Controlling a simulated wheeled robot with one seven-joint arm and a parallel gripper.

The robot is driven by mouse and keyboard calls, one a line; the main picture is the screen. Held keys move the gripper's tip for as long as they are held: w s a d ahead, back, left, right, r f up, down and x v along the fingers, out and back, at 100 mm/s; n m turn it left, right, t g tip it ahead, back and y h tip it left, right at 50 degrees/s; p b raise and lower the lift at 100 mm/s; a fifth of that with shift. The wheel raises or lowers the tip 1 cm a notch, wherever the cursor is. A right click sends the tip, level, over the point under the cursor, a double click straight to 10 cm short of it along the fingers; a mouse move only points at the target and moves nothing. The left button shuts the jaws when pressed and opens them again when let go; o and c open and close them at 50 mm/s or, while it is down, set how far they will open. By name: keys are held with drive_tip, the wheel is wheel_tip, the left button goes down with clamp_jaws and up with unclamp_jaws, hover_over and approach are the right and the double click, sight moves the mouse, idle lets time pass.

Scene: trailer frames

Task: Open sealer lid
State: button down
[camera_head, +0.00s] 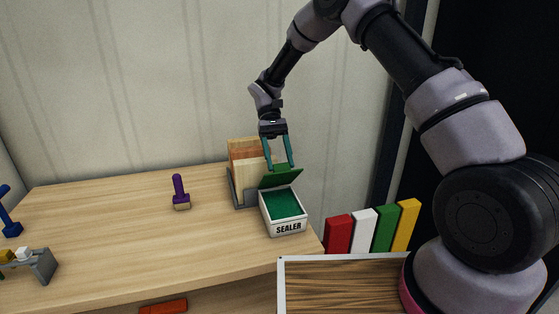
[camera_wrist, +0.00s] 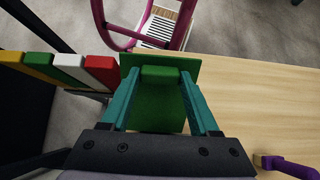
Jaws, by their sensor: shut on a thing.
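The sealer box (camera_head: 285,228) is a white box labelled SEALER with a dark green inside, at the right end of the wooden table. Its green lid (camera_head: 282,178) is tilted up at the box's back edge, so the inside is exposed. My gripper (camera_head: 281,167) is above the back of the box with its teal fingers at the lid. In the wrist view, my gripper (camera_wrist: 160,95) has the green lid (camera_wrist: 157,112) between its fingers, shut on the lid's raised green handle (camera_wrist: 160,74). The box itself is hidden in the wrist view.
A grey holder with wooden boards (camera_head: 245,155) stands right behind and left of the box. A purple-handled tool (camera_head: 180,192) stands on the table (camera_head: 110,220). Red, white, green and yellow blocks (camera_head: 338,233) stand to the right. The table's middle is mostly clear.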

idle(0.8)
drive_tip(key=shift+c, duration=0.6)
unclamp_jaws()
drive_tip(key=v, duration=1)
drive_tip(key=shift+w+r, duration=0.25)
drive_tip(key=shift+r, duration=0.1)
